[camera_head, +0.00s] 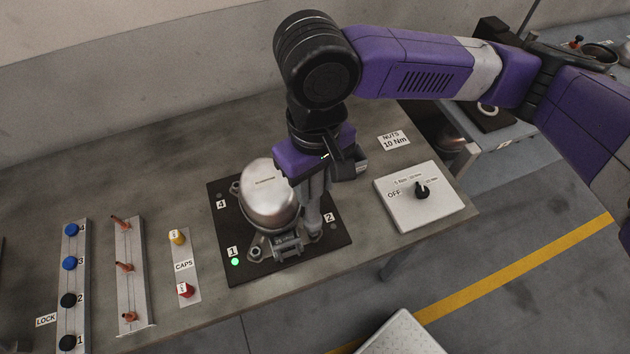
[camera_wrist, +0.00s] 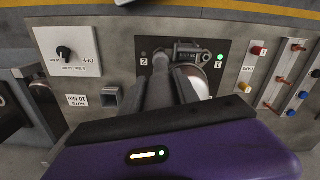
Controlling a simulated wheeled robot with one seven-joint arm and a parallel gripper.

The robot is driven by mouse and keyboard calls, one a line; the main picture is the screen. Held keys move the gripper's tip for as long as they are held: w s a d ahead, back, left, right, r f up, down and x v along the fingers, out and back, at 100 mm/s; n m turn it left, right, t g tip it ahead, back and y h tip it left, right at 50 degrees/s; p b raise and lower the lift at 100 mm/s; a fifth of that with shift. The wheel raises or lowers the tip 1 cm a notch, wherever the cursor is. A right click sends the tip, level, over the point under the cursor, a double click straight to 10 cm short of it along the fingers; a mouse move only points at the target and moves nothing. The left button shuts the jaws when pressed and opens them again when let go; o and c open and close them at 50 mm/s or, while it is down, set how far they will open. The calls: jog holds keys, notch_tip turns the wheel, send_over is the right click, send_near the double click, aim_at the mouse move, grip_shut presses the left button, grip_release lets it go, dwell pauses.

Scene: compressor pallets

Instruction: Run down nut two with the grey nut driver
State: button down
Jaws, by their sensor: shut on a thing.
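My gripper (camera_head: 316,182) is shut on the grey nut driver (camera_head: 313,217), which points down at the corner of the dark pallet (camera_head: 223,215) marked 2. The driver also shows between the fingers in the wrist view (camera_wrist: 158,92). Its lower end is at the mounting foot by label 2 (camera_head: 330,217); nut two is hidden beneath it, and I cannot tell how fully it is seated. The silver compressor (camera_head: 268,190) stands on the pallet, just left of the driver. A green lamp (camera_head: 235,261) glows by label 1; no lit lamp shows by label 2.
A control box (camera_head: 420,213) with a black knob stands right of the pallet; its OFF and Nm labels surround the knob. Left are the CAPS strip (camera_head: 184,266), a rack of orange-brown parts (camera_head: 131,275) and the LOCK rail (camera_head: 74,280). The bench's front edge is close.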

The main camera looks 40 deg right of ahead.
jog(key=shift+s+f+b, duration=0.1)
jog(key=shift+f+b, duration=1.4)
jog(key=shift+f, duration=0.8)
dwell(4.1)
jog(key=shift+r, duration=0.1)
jog(key=shift+r+p, duration=2.5)
